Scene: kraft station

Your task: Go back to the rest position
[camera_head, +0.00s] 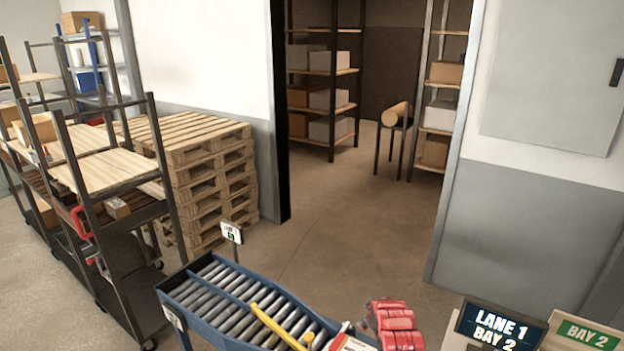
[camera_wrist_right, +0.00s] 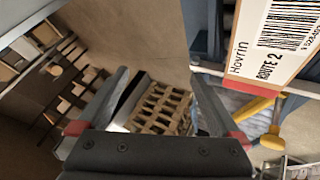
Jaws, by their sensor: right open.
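My right gripper (camera_wrist_right: 158,82) shows in the right wrist view. Its two fingers are spread apart and nothing is held between them. Beyond the gap I see floor and the wooden pallet stack (camera_wrist_right: 158,108) in the distance. A box with a white label reading "Hovrin" and "ROUTE 2" (camera_wrist_right: 250,60) is close by at the upper right of that view, beside the right finger. A yellow bar (camera_wrist_right: 275,135) lies below it. My left gripper is in neither view, and my right gripper does not show clearly in the head view.
A blue-framed roller conveyor (camera_head: 215,295) is at the bottom centre, with the yellow bar across it. Red wrapped items (camera_head: 395,322) and a "LANE 1 BAY 2" sign (camera_head: 495,328) stand to its right. A shelved cart (camera_head: 100,170) is left. The doorway floor (camera_head: 335,225) is clear.

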